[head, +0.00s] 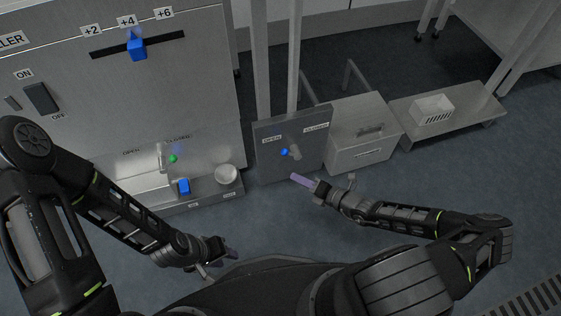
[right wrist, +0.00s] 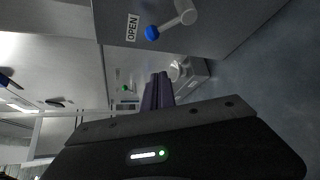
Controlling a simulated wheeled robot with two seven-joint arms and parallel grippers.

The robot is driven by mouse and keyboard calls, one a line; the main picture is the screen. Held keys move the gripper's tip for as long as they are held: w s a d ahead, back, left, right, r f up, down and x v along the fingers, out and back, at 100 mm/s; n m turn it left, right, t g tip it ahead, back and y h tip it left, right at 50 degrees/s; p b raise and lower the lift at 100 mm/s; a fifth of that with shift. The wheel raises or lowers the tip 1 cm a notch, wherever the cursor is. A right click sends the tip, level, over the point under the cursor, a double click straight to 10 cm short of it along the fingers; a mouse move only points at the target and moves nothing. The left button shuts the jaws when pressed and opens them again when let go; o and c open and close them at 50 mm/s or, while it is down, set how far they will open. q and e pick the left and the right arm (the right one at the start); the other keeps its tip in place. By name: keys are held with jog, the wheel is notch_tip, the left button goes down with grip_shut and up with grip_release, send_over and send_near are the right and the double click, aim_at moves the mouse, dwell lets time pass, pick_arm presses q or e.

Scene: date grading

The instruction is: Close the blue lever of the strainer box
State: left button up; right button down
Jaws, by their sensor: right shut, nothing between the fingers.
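The strainer box (head: 315,150) shows as a grey upright panel with OPEN and CLOSED labels. Its lever has a blue knob (head: 285,152) on a grey arm, and the knob lies on the OPEN side. In the right wrist view the blue knob (right wrist: 152,33) sits close to the OPEN label. My right gripper (head: 294,177) has its purple fingers shut and empty, just below the lever and apart from it. The fingers (right wrist: 157,92) also show in the right wrist view, pointing past the panel. My left gripper (head: 233,254) is low near my base, and its jaw opening is unclear.
Left of the panel stands a large metal machine (head: 70,90) with a blue slider (head: 137,48), a green knob (head: 173,159), a blue block (head: 183,186) and a white bowl (head: 226,174). A drawer cabinet (head: 350,152) and a low bench with a white basket (head: 432,109) are right.

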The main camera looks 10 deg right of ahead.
jog(key=shift+a, duration=0.15)
jog(key=b+x, duration=0.4)
jog(key=x, duration=0.6)
jog(key=shift+w+d+r+b, duration=0.1)
jog(key=shift+w+d+r, duration=0.15)
jog(key=shift+d, duration=0.3)
jog(key=shift+w+d+r+b, duration=0.15)
jog(key=shift+d+r, duration=0.2)
jog(key=shift+d, duration=0.2)
jog(key=shift+w+d+r+b, duration=0.1)
jog(key=shift+w+d+r, duration=0.1)
jog(key=shift+d+r, duration=0.25)
jog(key=shift+d+f, duration=0.1)
jog(key=shift+d, duration=0.05)
jog(key=shift+b, duration=0.35)
